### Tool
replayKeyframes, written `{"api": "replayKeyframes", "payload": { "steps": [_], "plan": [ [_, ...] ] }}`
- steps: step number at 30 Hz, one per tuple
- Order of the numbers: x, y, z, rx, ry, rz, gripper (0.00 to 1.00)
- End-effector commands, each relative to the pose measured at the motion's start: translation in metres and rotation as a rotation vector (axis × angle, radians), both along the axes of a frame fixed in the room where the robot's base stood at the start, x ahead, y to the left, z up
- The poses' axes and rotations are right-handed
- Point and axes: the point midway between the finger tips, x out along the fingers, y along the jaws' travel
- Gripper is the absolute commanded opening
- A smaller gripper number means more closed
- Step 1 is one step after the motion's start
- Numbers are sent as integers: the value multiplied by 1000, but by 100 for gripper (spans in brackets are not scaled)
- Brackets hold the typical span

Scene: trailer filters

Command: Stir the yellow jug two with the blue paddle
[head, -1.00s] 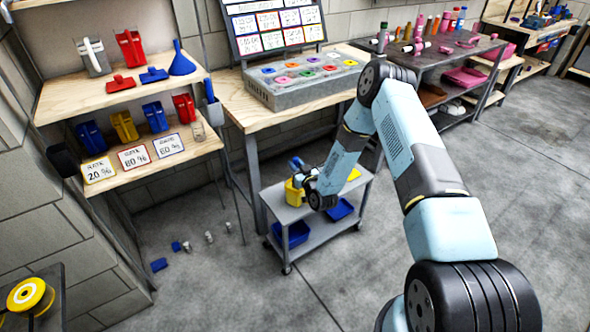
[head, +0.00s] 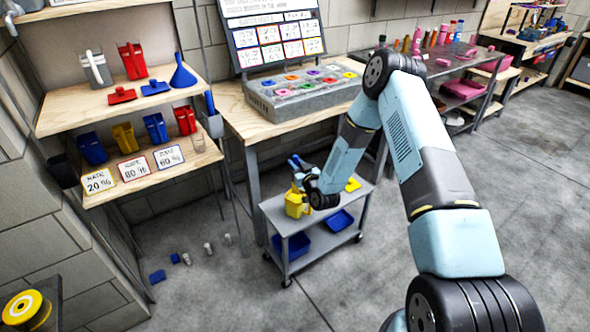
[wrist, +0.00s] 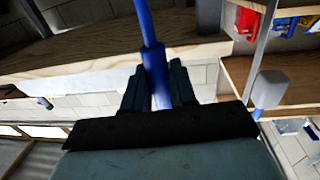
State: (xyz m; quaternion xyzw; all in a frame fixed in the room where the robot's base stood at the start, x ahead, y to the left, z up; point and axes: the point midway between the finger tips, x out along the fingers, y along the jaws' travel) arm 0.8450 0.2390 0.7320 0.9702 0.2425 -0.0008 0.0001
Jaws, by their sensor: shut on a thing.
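My gripper (wrist: 160,88) is shut on the blue paddle (wrist: 147,28), whose blue shaft stands up between the two dark fingers in the wrist view. In the head view my gripper is at the grey cart, where a bit of the blue paddle (head: 294,161) shows. A yellow jug (head: 297,205) stands on the cart's top, right below and beside my gripper. Whether the paddle's lower end is inside the jug is hidden by the gripper and the jug wall. I cannot read a number on the jug.
The grey cart (head: 288,222) also bears a yellow piece (head: 353,185), with blue bins (head: 340,220) on its lower shelf. Wooden shelves (head: 60,108) with jugs and lids stand left. A workbench (head: 238,105) is behind the cart. Small items lie on the floor; the front floor is clear.

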Motion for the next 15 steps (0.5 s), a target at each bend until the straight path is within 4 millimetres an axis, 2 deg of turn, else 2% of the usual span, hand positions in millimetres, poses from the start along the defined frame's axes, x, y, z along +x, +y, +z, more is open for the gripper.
{"api": "replayKeyframes", "payload": {
  "steps": [15],
  "plan": [
    [0,0,31,0,0,0,0]
  ]
}}
